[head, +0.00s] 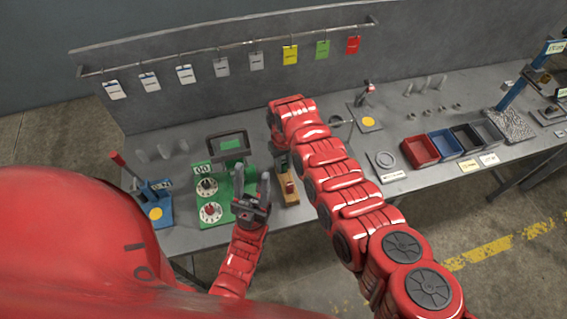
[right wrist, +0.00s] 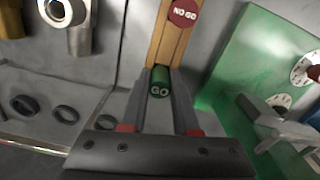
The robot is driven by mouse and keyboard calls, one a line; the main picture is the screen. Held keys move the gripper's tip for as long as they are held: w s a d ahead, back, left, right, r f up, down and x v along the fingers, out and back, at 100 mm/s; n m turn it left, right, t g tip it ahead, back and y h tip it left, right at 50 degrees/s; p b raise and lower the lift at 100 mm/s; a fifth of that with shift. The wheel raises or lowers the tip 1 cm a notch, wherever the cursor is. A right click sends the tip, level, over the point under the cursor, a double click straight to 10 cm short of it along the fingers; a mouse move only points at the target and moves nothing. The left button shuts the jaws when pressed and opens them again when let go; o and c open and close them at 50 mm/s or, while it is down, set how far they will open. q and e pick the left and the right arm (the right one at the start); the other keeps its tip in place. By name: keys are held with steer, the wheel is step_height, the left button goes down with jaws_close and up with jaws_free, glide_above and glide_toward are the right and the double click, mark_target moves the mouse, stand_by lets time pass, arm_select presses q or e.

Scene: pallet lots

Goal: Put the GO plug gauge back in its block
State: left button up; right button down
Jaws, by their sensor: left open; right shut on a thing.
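The GO plug gauge shows its green end marked GO in the right wrist view (right wrist: 160,88). My right gripper (right wrist: 161,74) is shut on it, with a finger on either side. The wooden block (right wrist: 169,42) lies just beyond the fingertips and also shows in the head view (head: 285,198). The red NO GO gauge (right wrist: 183,13) stands in the block. The GO gauge's lower part is hidden, so I cannot tell whether it is in the block. My left gripper (head: 252,186) is open and empty, in front of the green panel in the head view.
The green panel (head: 222,222) with dials is left of the block. A blue device with a red lever (head: 156,200) stands farther left. Red (head: 420,151), blue and dark bins stand to the right. Several tags hang on the rail behind. Rings lie on the bench.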

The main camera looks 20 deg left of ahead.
mark_target(284, 162)
steer(key=shift+f+b, duration=0.3)
steer(key=shift+f, duration=0.1)
steer(key=c, duration=0.7)
jaws_free()
steer(key=shift+o, duration=0.2)
steer(key=shift+w+r+p, duration=0.1)
steer(key=shift+r+p, duration=0.7)
steer(key=shift+r, duration=0.5)
step_height(284, 162, up, 11)
steer(key=b, duration=0.2)
steer(key=shift+f, duration=0.2)
